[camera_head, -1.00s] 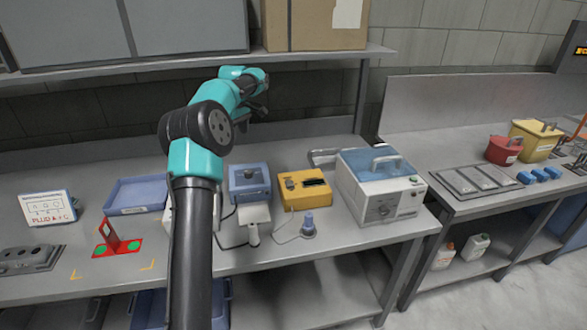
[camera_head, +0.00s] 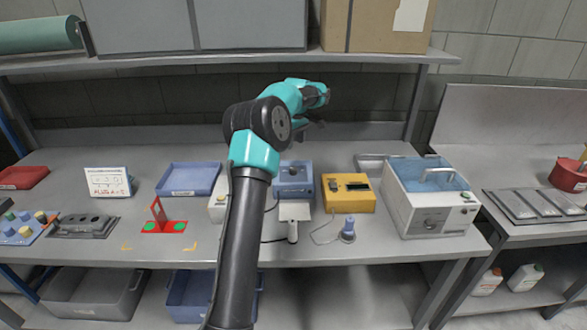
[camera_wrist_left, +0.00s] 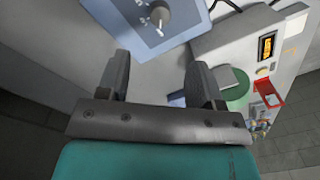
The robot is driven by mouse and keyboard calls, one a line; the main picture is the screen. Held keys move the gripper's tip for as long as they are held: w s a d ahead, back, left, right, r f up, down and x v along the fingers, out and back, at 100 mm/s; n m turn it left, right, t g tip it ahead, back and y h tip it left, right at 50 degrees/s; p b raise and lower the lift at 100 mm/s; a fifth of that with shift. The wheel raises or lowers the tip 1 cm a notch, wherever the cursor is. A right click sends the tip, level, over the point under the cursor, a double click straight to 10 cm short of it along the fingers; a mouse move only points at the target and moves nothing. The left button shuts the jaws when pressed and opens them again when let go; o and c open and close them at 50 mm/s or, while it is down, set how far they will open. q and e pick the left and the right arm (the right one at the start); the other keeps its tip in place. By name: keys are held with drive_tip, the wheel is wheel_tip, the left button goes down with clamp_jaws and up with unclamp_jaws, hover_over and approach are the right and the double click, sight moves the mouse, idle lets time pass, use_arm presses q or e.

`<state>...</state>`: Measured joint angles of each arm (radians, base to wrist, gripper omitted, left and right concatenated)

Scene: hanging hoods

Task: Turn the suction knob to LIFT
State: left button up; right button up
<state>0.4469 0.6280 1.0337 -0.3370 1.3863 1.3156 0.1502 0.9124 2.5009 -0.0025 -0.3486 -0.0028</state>
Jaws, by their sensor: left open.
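A blue box (camera_head: 293,180) with a dark knob (camera_head: 292,170) on it stands on the bench, just right of my left arm. In the left wrist view a grey knob (camera_wrist_left: 158,14) with a pale pointer mark sits on a blue panel (camera_wrist_left: 136,28) with small white markings. I cannot read which setting it points to. My left gripper (camera_head: 318,106) is above and behind the blue box in the head view. In the left wrist view its two fingers (camera_wrist_left: 158,78) are apart, with nothing held between them, and the knob lies beyond them. My right gripper is not in view.
A yellow box (camera_head: 349,193) and a white unit with a blue lid (camera_head: 425,190) stand to the right. A blue tray (camera_head: 187,179), a red stand (camera_head: 163,222) and a sign (camera_head: 108,182) are to the left. A shelf (camera_head: 200,60) runs above the bench.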

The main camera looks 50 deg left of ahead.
sight(293, 168)
use_arm(q)
drive_tip(key=f, duration=1.1)
drive_tip(key=shift+s+f, duration=0.3)
drive_tip(key=shift+f, duration=0.1)
drive_tip(key=c, duration=0.9)
